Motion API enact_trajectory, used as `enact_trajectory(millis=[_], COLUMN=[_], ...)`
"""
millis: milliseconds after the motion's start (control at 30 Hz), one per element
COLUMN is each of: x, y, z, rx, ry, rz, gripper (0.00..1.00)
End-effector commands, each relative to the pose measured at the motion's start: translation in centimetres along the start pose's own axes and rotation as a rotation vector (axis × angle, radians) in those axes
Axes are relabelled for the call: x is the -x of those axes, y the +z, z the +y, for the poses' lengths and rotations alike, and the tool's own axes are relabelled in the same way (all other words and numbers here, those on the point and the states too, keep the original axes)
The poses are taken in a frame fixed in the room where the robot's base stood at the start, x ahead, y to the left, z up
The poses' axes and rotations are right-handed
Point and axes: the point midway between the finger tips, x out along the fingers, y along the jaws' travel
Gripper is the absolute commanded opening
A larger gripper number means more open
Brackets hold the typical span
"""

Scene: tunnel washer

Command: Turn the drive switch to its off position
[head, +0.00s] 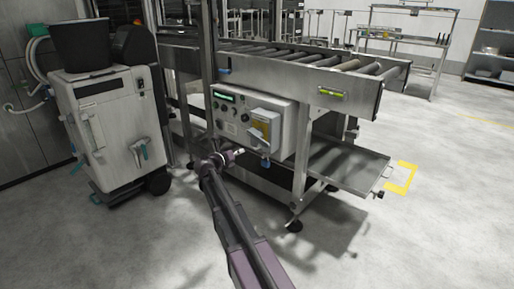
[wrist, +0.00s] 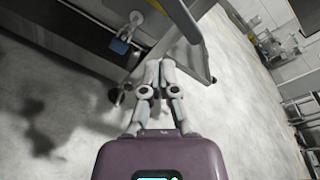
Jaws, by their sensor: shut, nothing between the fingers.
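A light grey control box (head: 284,118) is mounted on the side of the roller conveyor. Its face carries a small lit green display, several dark knobs or buttons, and a grey and yellow fitting (head: 262,130) at the right. Which of these is the drive switch, and its position, is too small to tell. A blue padlock-like piece (head: 265,163) hangs under the box; it also shows in the wrist view (wrist: 120,46). My gripper (head: 239,152) is shut and empty, near the box's lower edge in the head view. In the wrist view my gripper (wrist: 161,66) points toward a grey part with a yellow edge.
The roller conveyor (head: 310,75) stands on metal legs with a low tray (head: 350,165) beneath. A grey wheeled machine (head: 108,125) stands left of the control box. A yellow floor mark (head: 404,180) lies right of the tray. The front right floor is clear.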

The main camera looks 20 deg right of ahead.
Motion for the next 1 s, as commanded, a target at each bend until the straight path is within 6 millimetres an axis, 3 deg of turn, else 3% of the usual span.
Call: enact_trajectory(millis=[500,700,1000], x=[-0.3,-0.3,-0.4], y=[-2.1,-2.4,-2.5], z=[0.0,0.2,0.2], rx=[-0.78,-0.915,-0.934], ry=[0.092,0.097,0.098], rz=[0.142,0.173,0.177], gripper=[0.0,0.0,0.0])
